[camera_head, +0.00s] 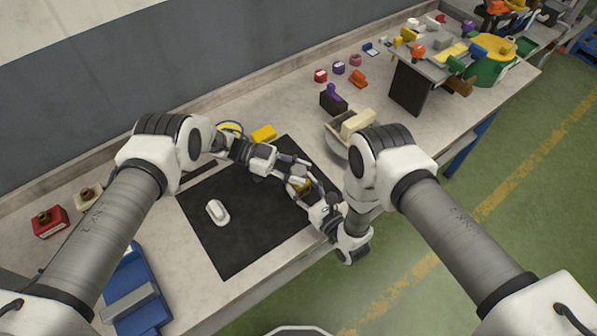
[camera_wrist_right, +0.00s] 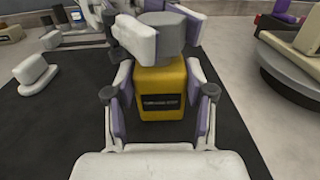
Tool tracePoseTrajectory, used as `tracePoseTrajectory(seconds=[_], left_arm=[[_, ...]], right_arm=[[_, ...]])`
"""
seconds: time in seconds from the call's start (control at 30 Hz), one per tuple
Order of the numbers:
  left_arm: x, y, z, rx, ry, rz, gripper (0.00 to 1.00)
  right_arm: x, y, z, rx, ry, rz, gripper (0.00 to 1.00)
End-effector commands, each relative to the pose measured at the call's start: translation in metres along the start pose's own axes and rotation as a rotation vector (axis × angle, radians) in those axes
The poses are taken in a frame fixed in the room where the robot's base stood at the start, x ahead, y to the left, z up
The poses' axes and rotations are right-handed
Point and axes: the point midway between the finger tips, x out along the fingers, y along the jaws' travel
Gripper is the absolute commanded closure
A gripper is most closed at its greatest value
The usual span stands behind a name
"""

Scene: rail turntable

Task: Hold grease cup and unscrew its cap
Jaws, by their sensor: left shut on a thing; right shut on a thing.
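The grease cup is a yellow block-shaped body (camera_wrist_right: 162,85) with a dark label, upright in the right wrist view. Its grey cap (camera_wrist_right: 161,19) sits on top. My right gripper (camera_wrist_right: 160,78) is shut on the yellow body, with a purple pad on each side. My left gripper (camera_head: 288,160) is shut around the cap; its white finger also shows across the cup's top in the right wrist view. In the head view only a small yellow part of the cup (camera_head: 301,186) shows between the two grippers. Whether the cap's thread is loose cannot be seen.
A black mat (camera_head: 235,250) lies below, with a white rounded object (camera_head: 217,212) on it. A yellow block (camera_head: 263,133) lies behind. A round stand with a cream block (camera_head: 357,123) is at the right. A blue tray (camera_head: 135,285) is at the lower left.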

Motion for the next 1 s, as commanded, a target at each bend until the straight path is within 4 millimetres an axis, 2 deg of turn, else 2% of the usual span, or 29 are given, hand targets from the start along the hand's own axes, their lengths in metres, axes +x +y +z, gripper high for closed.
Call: tracePoseTrajectory(seconds=[0.6,1.0], left_arm=[[-0.003,0.000,-0.019,0.002,0.000,0.000,1.00],[-0.003,0.000,-0.021,0.001,0.000,0.000,1.00]], right_arm=[[0.000,0.000,0.000,0.000,0.000,-0.001,0.86],[0.000,0.000,0.000,0.000,0.000,-0.001,0.86]])
